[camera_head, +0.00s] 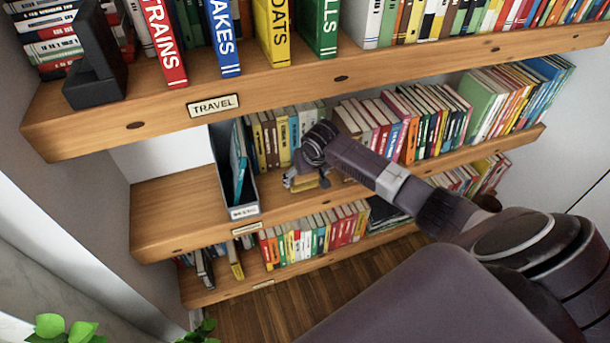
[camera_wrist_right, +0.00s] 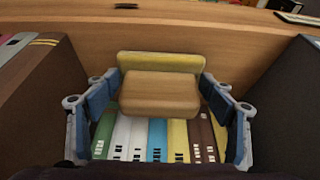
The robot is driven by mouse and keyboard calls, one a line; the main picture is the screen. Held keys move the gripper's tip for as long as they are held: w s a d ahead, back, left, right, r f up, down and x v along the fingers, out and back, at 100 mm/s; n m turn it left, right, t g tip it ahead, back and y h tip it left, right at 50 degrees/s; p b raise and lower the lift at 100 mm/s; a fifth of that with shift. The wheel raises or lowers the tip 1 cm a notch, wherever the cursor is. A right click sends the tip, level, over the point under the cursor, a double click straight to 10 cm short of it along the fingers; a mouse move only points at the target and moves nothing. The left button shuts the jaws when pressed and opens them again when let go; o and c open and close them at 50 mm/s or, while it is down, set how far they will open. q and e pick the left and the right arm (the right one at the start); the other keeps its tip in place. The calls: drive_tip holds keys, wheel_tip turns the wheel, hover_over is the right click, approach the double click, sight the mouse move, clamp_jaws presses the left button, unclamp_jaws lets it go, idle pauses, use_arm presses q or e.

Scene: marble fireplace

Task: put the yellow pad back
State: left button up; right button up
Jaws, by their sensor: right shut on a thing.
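The yellow pad (camera_wrist_right: 160,62) shows in the right wrist view as a yellow strip behind a light-brown, wood-coloured block that looks joined to it. My right gripper (camera_wrist_right: 160,95) has its blue-padded fingers at both sides of it and is shut on it. In the head view the right gripper (camera_head: 308,184) is in front of the books of the middle shelf, with a bit of the yellow pad (camera_head: 308,186) showing under it. Whether the pad touches the shelf or the books cannot be told. My left gripper is not in view.
The middle shelf (camera_head: 165,212) has bare wood at its left end. A dark magazine holder (camera_head: 247,203) with thin teal items stands left of the gripper. Books (camera_head: 272,140) fill the shelf behind. The upper shelf (camera_head: 150,120) overhangs, with a "TRAVEL" label (camera_head: 213,105).

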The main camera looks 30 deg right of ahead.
drive_tip(key=shift+w+d, duration=0.1)
drive_tip(key=shift+w, duration=0.3)
drive_tip(key=shift+f, duration=0.2)
drive_tip(key=shift+f, duration=0.15)
drive_tip(key=o, duration=1.3)
drive_tip(key=shift+c, duration=0.2)
drive_tip(key=shift+r, duration=0.35)
drive_tip(key=v, duration=1.1)
drive_tip(key=shift+s+r+p, duration=0.2)
drive_tip(key=shift+r+p, duration=0.1)
drive_tip(key=shift+p, duration=0.15)
